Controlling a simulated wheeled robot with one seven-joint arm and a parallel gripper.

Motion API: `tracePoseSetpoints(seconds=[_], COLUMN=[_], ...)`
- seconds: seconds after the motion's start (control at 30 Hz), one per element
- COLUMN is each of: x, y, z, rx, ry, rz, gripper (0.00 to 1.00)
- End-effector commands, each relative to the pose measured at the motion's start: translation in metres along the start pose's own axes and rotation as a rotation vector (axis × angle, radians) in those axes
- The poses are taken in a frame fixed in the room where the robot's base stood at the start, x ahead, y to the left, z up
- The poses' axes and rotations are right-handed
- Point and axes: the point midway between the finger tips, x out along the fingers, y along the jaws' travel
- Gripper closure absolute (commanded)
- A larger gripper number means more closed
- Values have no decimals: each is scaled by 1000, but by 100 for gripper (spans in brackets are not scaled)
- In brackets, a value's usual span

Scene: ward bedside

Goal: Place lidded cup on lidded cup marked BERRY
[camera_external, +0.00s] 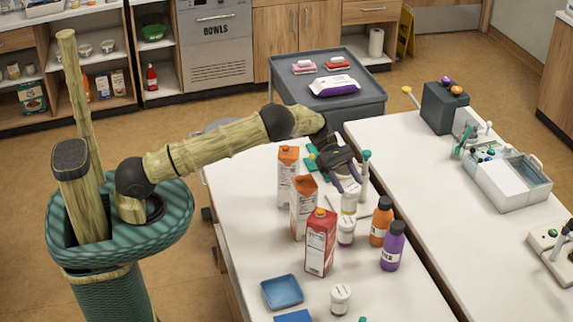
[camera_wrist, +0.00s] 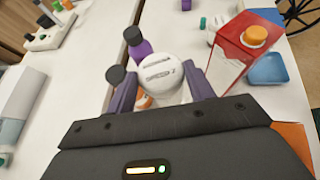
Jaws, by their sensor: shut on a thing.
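My gripper (camera_external: 347,186) is over the white table, with its fingers closed around a white lidded cup (camera_external: 349,203). In the wrist view the cup (camera_wrist: 158,74) sits between the fingers, its lid towards the camera; the print on it is not clearly readable. A second white lidded cup (camera_external: 346,231) stands just in front of the held one in the outside view. A third lidded cup (camera_external: 340,298) stands near the table's front. I cannot read which cup is marked BERRY. The gap between the held cup and the surface below is not clear.
Two orange-topped cartons (camera_external: 303,207) and a red carton (camera_external: 320,243) stand left of the cups. An orange bottle (camera_external: 381,222) and a purple bottle (camera_external: 392,247) stand right. A blue tray (camera_external: 282,292) lies at the front left. A green-topped upright object (camera_external: 365,170) is close behind the gripper.

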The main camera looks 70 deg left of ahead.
Motion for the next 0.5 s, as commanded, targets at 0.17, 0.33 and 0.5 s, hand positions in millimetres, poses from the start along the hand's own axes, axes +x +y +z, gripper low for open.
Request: tracePoseSetpoints(seconds=[0.17, 0.33, 0.5], x=[0, 1, 10], y=[0, 0, 0], z=[-1, -2, -19], rx=[2, 1, -3], ry=[-1, -1, 0], rz=[1, 1, -1], gripper=[91, 91, 91])
